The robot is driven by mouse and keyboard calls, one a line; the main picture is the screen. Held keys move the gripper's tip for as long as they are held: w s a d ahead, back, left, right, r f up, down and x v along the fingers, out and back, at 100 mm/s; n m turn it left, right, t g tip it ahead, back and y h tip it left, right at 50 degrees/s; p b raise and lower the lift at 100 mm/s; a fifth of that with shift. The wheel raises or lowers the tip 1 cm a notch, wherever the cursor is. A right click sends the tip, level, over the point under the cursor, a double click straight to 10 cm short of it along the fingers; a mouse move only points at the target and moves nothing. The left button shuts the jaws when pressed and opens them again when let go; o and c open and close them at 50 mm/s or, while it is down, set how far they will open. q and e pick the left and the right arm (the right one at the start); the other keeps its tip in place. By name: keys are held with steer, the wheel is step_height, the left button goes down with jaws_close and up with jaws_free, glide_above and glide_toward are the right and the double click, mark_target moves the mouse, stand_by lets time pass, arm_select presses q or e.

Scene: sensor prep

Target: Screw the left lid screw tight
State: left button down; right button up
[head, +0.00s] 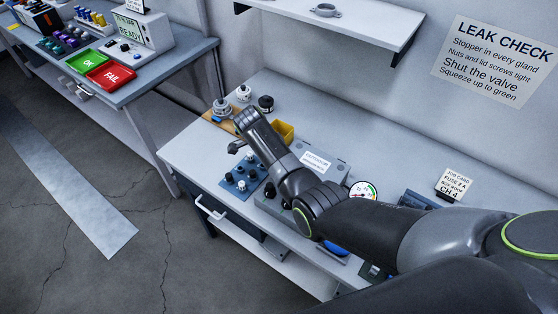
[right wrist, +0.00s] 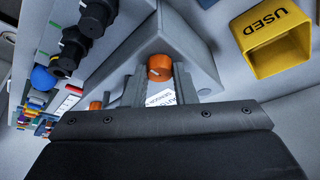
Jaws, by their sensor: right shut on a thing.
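The left lid screw (right wrist: 158,67) has an orange head with a white mark and sits at a corner of the grey sensor box (right wrist: 200,62) in the right wrist view. My right gripper (right wrist: 160,76) is shut on that screw, one grey finger on each side. How deep the screw sits cannot be told. In the head view the grey box (head: 340,176) with its white label lies on the bench, partly behind my right arm, which hides the fingers and the screw. A second orange piece (right wrist: 95,105) shows left of the fingers. My left gripper is not in view.
A yellow bin marked USED (right wrist: 272,38) stands close to the box. Black glands (right wrist: 75,45) line one side of the box. A blue holder with knobs (head: 240,180) is at the bench front, and a round gauge (head: 363,190) is right of the box.

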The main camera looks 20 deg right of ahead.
stand_by(0.3)
steer(key=o, duration=1)
steer(key=shift+a+r, duration=0.1)
steer(key=p+v, duration=0.3)
steer(key=v, duration=1.4)
steer(key=shift+p, duration=0.3)
steer(key=shift+r, duration=0.1)
